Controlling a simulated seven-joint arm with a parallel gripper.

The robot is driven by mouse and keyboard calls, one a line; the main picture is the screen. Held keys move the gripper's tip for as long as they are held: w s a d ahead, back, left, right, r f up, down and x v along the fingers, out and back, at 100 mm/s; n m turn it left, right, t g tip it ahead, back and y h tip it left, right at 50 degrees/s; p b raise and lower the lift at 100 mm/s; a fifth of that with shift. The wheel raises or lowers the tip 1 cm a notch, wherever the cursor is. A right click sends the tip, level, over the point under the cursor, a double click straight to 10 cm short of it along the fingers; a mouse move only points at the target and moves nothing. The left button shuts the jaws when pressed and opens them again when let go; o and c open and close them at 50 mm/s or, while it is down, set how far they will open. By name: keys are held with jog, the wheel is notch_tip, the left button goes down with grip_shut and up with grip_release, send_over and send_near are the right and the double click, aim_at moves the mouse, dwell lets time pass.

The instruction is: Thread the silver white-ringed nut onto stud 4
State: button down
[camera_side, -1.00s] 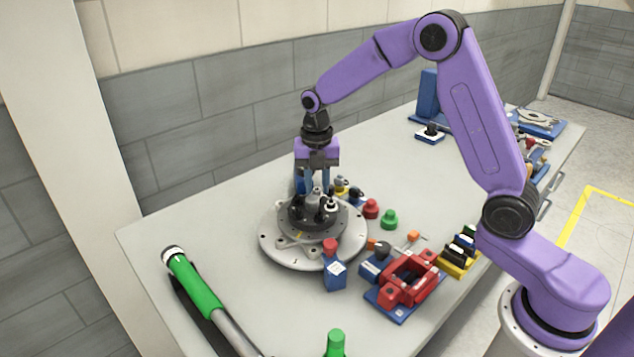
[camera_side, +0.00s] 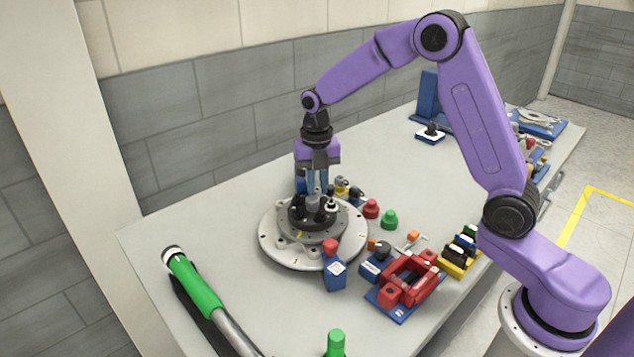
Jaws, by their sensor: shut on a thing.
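My gripper (camera_side: 316,194) points straight down over the hub of the round chassis fixture (camera_side: 278,250). Its blue fingers are shut on a small silver-grey piece (camera_side: 313,203), which I take to be the silver nut. Its white ring cannot be made out at this size. The piece is low among the dark studs (camera_side: 297,212) on the hub. I cannot tell which stud is number 4, or whether the nut touches a thread. A dark piece with a pale top (camera_side: 331,206) stands just right of the fingers.
Red (camera_side: 371,209) and green (camera_side: 389,220) knobs stand right of the fixture. A blue block (camera_side: 335,275) with a red top is at its front edge. A red frame (camera_side: 408,282) is at front right, a green-handled tool (camera_side: 195,286) at left. The back-left table is clear.

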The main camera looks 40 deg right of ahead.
jog(key=shift+m, duration=1.7)
jog(key=shift+f+m, duration=0.1)
jog(key=shift+m, duration=1.7)
jog(key=m, duration=0.3)
jog(key=shift+f, duration=0.1)
jog(key=c, duration=1)
grip_release()
jog(key=c, duration=0.3)
jog(key=shift+c, duration=0.2)
